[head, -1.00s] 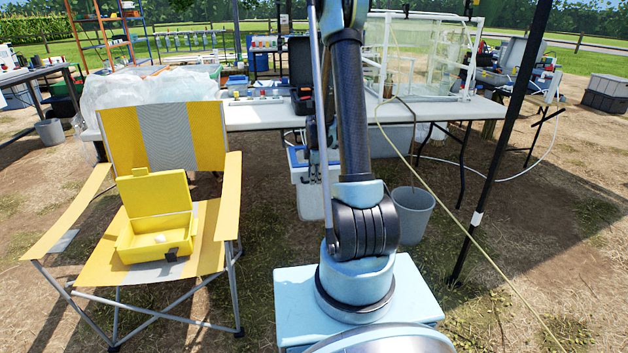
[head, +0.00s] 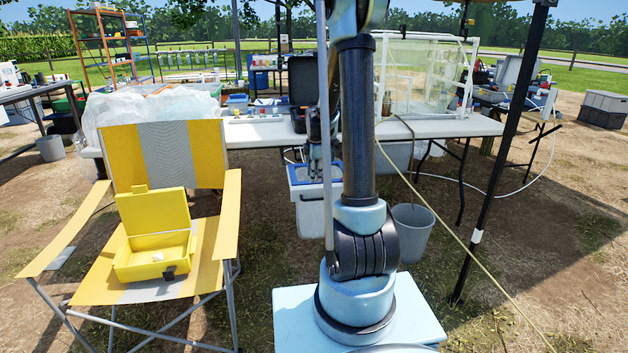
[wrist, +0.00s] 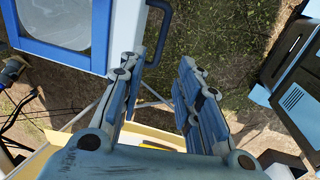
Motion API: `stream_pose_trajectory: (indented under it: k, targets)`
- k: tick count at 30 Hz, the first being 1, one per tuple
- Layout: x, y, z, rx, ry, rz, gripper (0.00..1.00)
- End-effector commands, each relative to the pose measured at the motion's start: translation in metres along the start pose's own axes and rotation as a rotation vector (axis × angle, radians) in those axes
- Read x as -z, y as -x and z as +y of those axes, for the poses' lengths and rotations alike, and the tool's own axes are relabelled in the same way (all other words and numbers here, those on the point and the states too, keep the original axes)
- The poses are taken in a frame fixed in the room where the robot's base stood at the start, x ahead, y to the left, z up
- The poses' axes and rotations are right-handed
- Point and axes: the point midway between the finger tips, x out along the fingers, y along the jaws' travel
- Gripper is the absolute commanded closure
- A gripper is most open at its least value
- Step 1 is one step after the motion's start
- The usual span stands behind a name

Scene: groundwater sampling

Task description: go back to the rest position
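My gripper (wrist: 160,68) shows in the wrist view with its two pale-blue linked fingers apart and nothing between them. In the head view, my arm rises from its light-blue base in the middle foreground, and its far end hangs partly hidden behind the column, close to the white cooler (head: 311,212). In the wrist view, the cooler's blue-edged top (wrist: 62,52) lies at the upper left, apart from the fingertips in the picture. Bare ground and grass show between and beyond the fingers.
A yellow folding chair (head: 118,288) with an open yellow case (head: 150,258) stands at left. A grey bucket (head: 411,240), a white table (head: 258,132) and a clear enclosure (head: 425,75) are behind. A dark pole (head: 497,165) and slanting cord (head: 470,242) stand at right.

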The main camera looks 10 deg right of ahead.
Motion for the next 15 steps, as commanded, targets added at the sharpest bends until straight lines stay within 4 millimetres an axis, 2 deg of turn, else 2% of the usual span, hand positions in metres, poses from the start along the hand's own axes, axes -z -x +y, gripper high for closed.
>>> stream_pose_trajectory:
  k: [11,15]
  targets:
    - [0.0000,0.0018,-0.0007,0.000,-0.002,0.000,0.69]
    - [0.0000,0.0110,-0.0085,0.000,-0.035,0.000,0.69]
